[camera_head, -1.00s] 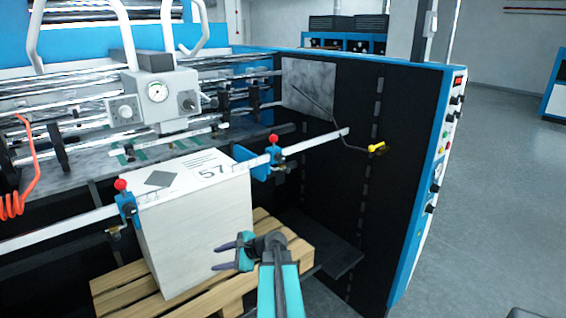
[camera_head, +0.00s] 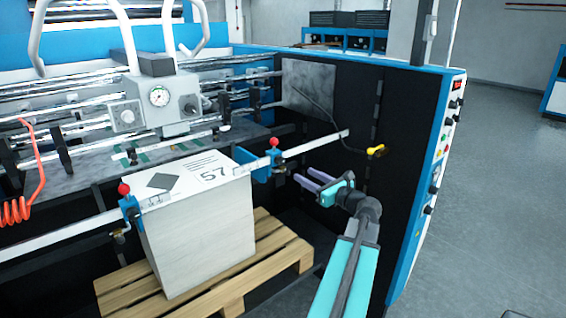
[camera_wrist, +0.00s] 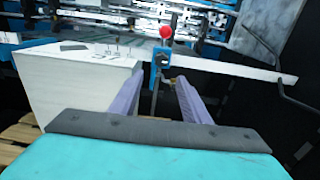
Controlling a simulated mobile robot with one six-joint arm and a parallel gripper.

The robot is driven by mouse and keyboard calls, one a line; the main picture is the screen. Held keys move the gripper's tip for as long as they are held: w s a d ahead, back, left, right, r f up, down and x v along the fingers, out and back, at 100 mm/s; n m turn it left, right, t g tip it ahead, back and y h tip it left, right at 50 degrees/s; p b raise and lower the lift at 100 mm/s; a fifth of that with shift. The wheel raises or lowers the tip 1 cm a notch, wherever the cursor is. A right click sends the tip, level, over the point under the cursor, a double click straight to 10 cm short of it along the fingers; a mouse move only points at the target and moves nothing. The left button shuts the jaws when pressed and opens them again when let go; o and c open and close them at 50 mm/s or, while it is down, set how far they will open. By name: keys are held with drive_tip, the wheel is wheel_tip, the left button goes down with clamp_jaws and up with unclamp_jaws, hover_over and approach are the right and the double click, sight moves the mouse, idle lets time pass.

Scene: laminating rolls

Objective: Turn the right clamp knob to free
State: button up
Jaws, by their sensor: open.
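The right clamp (camera_head: 265,163) is a blue block on the white rail, with a red ball (camera_head: 274,140) on top. In the wrist view the clamp (camera_wrist: 161,65) and its red ball (camera_wrist: 166,32) stand ahead, just beyond my fingers. A small dark part hangs below this clamp, too small to make out. My gripper (camera_head: 301,173) is open and empty, to the right of and a little below the clamp, its purple fingers pointing at it. In the wrist view the fingers (camera_wrist: 159,82) frame the clamp's lower part; I see no contact.
The left clamp (camera_head: 130,208) with its red ball sits further left on the rail (camera_head: 70,233). A white paper stack (camera_head: 195,245) marked 57 stands on a wooden pallet (camera_head: 135,297). A yellow-ended lever (camera_head: 375,151) sticks out above my arm, near the dark side panel.

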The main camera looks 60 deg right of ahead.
sight(282, 161)
drive_tip(key=shift+s+d+r, duration=0.1)
drive_tip(key=shift+s+r, duration=0.05)
idle(0.3)
drive_tip(key=p+x, duration=0.4)
drive_tip(key=x, duration=0.9)
drive_tip(key=shift+w+d+p, duration=0.15)
drive_tip(key=shift+w+p, duration=0.15)
drive_tip(key=shift+w, duration=0.05)
drive_tip(key=shift+c, duration=0.5)
drive_tip(key=c, duration=0.9)
drive_tip(key=shift+c, duration=0.2)
